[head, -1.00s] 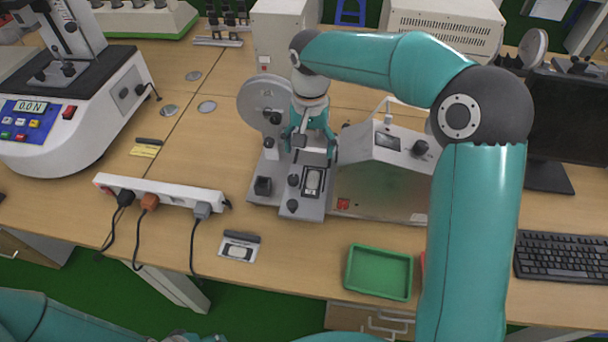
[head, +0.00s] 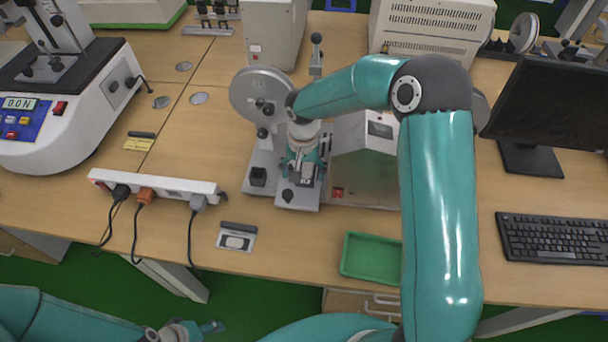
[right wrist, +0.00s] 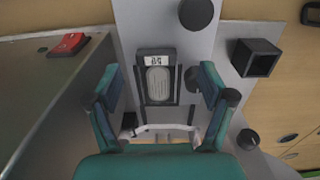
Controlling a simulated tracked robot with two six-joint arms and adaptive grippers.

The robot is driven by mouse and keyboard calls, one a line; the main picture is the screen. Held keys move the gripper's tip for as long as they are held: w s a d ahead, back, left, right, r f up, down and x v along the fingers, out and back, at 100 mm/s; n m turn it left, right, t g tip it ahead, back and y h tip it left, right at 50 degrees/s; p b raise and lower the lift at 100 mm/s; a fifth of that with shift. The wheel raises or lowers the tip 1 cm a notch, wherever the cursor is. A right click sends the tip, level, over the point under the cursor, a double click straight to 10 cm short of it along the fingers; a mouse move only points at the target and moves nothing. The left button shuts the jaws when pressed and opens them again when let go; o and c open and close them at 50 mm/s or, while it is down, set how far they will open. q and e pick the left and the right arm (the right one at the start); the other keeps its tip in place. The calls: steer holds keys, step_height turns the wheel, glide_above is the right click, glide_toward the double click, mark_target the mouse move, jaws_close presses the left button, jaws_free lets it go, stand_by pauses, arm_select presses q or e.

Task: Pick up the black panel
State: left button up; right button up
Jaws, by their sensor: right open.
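The black panel (right wrist: 158,84), a small black-edged plate with a pale oval centre and a white label, lies in the grey fixture (right wrist: 136,22). In the right wrist view it is between my right gripper's open fingers (right wrist: 157,92), with no clear contact. In the head view my right gripper (head: 303,180) is low over the fixture (head: 297,198) and hides the panel there. A similar black-handled plate (head: 237,239) lies on the table near the front edge. My left gripper (head: 208,329) is at the bottom left, below the table edge; its opening is unclear.
A grey metal box (head: 365,160) with a red switch stands right beside the fixture. A white power strip (head: 165,186) lies to the left. A green tray (head: 371,258) is at the front edge. A knobbed lever (head: 316,58) stands behind the fixture.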

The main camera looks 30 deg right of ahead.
mark_target(304, 183)
steer(key=shift+s+d+f, duration=0.1)
steer(key=shift+s+f, duration=0.05)
steer(key=shift+f, duration=0.45)
steer(key=shift+s+f, duration=0.1)
steer(key=shift+f, duration=0.5)
steer(key=shift+w+f+p, duration=0.1)
steer(key=shift+f+p, duration=0.2)
steer(key=shift+f, duration=0.25)
steer(key=c, duration=1.1)
steer(key=shift+c, duration=0.2)
steer(key=shift+r, duration=0.1)
steer(key=shift+r, duration=0.7)
step_height(304, 183, up, 27)
steer(key=b, duration=0.1)
steer(key=shift+f, duration=0.2)
steer(key=shift+f+b, duration=0.2)
steer(key=shift+b, duration=0.2)
